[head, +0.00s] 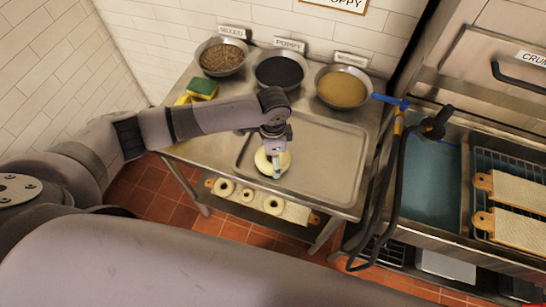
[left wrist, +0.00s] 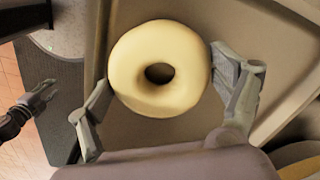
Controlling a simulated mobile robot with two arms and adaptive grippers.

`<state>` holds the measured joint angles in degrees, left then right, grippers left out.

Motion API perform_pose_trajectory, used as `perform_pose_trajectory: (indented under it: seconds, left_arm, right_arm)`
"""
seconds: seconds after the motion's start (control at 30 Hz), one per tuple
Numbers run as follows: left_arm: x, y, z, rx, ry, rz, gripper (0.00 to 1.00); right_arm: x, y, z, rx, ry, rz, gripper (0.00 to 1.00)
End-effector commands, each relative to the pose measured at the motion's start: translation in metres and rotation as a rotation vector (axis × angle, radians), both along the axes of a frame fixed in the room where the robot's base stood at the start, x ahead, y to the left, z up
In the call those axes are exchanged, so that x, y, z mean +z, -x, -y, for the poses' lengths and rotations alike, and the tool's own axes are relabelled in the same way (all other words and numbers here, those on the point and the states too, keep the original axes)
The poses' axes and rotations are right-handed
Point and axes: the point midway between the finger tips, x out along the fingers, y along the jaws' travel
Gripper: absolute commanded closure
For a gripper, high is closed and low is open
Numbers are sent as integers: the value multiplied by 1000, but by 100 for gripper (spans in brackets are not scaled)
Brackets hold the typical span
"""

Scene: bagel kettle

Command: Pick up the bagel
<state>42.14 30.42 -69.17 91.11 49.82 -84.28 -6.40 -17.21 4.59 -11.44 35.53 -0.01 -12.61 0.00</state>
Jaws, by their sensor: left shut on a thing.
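A pale, round bagel (head: 262,161) is at the left part of the metal tray (head: 330,158) in the head view. My left gripper (head: 275,158) comes down from above and is shut on it. In the left wrist view the bagel (left wrist: 150,70) lies between the two fingers (left wrist: 168,108), one against each side of its rim, its hole showing. Whether the bagel touches the tray or is just above it, I cannot tell.
Bowls of mixed seeds (head: 221,60), poppy (head: 279,72) and a tan topping (head: 342,89) stand behind the tray. A sponge (head: 202,87) lies left. More bagels (head: 247,195) are on a board below. A blue sink (head: 430,178) and hose (head: 398,190) are right.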

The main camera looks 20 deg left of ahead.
Motion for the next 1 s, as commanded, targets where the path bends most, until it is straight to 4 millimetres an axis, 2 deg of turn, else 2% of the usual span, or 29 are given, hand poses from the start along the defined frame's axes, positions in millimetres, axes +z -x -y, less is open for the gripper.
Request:
perform_pose_trajectory:
  seconds: [0.2,0.47,0.63,0.77,0.87,1.0]
  left_arm:
    - [0,0,0,0,0,0,44]
    - [1,0,0,0,0,1,45]
    - [11,-1,0,0,2,3,45]
    - [29,-1,0,-1,2,5,45]
    - [51,-2,0,-1,2,6,45]
    - [92,-2,0,-2,3,9,45]
  right_arm:
    - [0,0,0,0,0,0,66]
    - [0,0,0,0,0,0,66]
    - [-2,0,0,0,0,0,66]
    - [-6,0,0,0,0,0,66]
    - [-10,0,0,0,0,0,66]
    - [-18,0,0,0,0,0,66]
